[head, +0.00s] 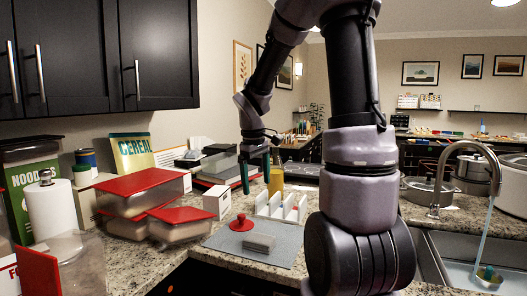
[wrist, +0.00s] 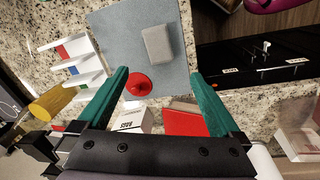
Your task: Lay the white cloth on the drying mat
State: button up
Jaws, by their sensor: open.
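The grey drying mat (head: 285,256) lies on the granite counter; it also shows in the wrist view (wrist: 112,32). A pale, flat, folded-looking block (head: 259,243) lies on the mat, also in the wrist view (wrist: 157,43). It may be the white cloth; I cannot tell for sure, and no other cloth is clear. My gripper (head: 255,172) is open and empty, raised above the counter behind the mat. In the wrist view its green fingers (wrist: 158,76) are spread wide, with the red knobbed object (wrist: 138,84) seen between them, below.
The red knobbed object (head: 241,223) sits at the mat's left edge. A white slotted rack (head: 281,208) stands at its back. A white box (head: 217,200) and red-lidded containers (head: 140,183) crowd the left. A sink with a tap (head: 441,177) is right.

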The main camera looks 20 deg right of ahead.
jog(key=s+a+r+m+t+y, duration=0.3)
jog(key=s+r+m+t, duration=0.3)
jog(key=s+r, duration=0.9)
jog(key=a+m, duration=0.1)
jog(key=m, duration=0.2)
jog(key=shift+s, duration=0.4)
